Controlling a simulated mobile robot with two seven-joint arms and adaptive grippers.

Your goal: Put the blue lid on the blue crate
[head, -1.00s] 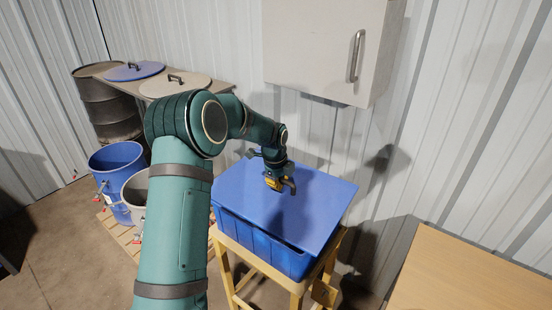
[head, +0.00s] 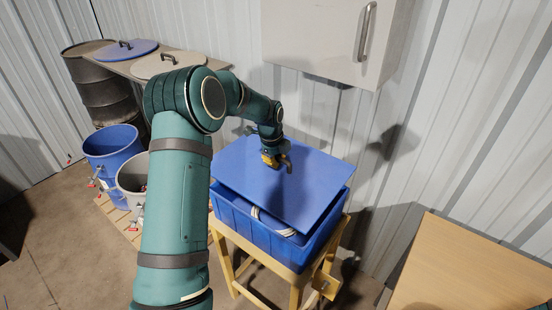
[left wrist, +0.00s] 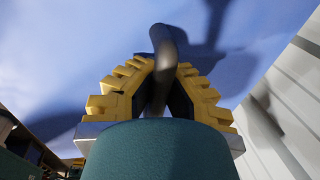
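The blue lid (head: 310,190) is a flat panel over the blue crate (head: 245,217); it also shows in the left wrist view (left wrist: 100,75). It sits askew toward the back, and the crate's front part is open, with pale cable (head: 270,222) showing inside. My left gripper (head: 277,160) is at the middle of the lid. In the left wrist view its yellow fingers (left wrist: 163,75) close on the lid's dark handle. Whether the lid rests on the back rim is hidden. My right gripper is not in view.
The crate stands on a yellow wooden stand (head: 265,262). A wall cabinet (head: 320,40) hangs behind and above. A wooden table (head: 470,270) is at right. Blue (head: 112,150) and grey (head: 133,178) bins stand at left, below a shelf with round lids (head: 125,50).

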